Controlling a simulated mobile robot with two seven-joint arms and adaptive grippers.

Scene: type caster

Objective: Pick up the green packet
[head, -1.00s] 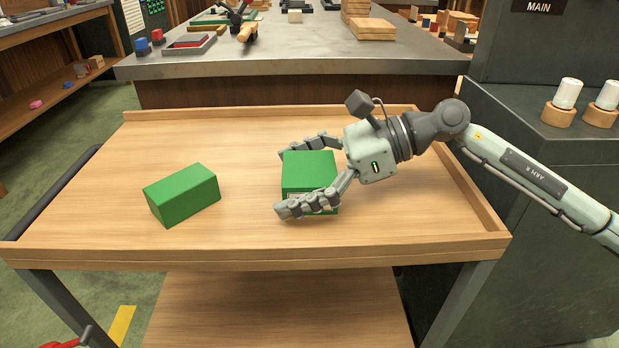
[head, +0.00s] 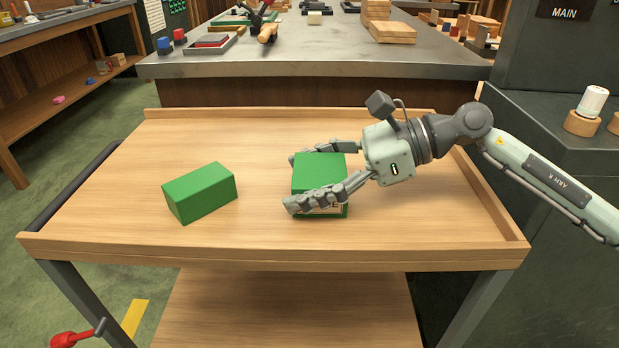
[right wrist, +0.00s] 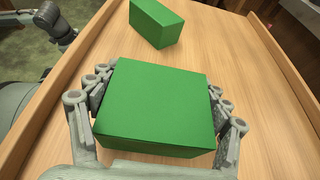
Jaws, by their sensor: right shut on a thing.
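Two green box-shaped packets are on the wooden cart top (head: 250,245). The right-hand packet (head: 318,168) is between the fingers of my right gripper (head: 292,181), which is shut on it from its near and far sides. Its front has a pale label with dark lettering, partly hidden by the near finger. In the right wrist view this packet (right wrist: 158,105) fills the space between the fingers. I cannot tell whether it is clear of the cart top. The other green packet (head: 200,193) lies free to the left, angled; it also shows in the right wrist view (right wrist: 155,22). My left gripper is not in view.
The cart top has a raised wooden rim (head: 270,257) and is otherwise bare. A grey-topped workbench (head: 320,65) with wood blocks (head: 392,32) and tools stands behind. A dark cabinet (head: 560,140) with a white cylinder on a wooden base (head: 590,105) is at the right.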

